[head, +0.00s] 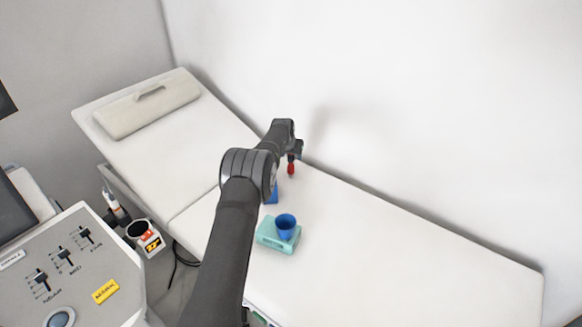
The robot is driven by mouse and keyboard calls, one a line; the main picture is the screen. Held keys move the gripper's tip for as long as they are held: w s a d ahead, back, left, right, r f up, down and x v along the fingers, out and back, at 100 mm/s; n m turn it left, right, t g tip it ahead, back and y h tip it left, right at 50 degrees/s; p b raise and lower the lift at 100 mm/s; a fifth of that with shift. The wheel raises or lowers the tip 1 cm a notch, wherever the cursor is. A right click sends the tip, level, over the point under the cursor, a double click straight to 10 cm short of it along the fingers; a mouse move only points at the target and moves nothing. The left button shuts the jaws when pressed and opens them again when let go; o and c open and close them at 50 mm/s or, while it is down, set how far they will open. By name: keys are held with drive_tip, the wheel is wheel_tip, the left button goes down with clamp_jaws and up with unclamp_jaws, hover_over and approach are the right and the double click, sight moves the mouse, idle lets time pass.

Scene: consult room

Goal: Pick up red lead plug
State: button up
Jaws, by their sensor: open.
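The red lead plug (291,169) is a small, dark-tipped red piece over the far part of the white couch. My gripper (294,156) is right above it in this view, at the end of my dark arm, and is open. The picture is too small to tell whether the plug stands on the couch, or whether the fingers are around it or only above it.
A blue cup (286,226) stands on a teal box (268,237) on the couch (400,252). A blue object (272,195) is partly hidden by my arm. A control console (85,285) is at lower left. The couch's right part is clear; a wall stands behind.

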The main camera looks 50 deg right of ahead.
drive_tip(key=shift+w+d+f, duration=0.1)
drive_tip(key=shift+d+f, duration=0.25)
drive_tip(key=shift+f, duration=0.25)
clamp_jaws()
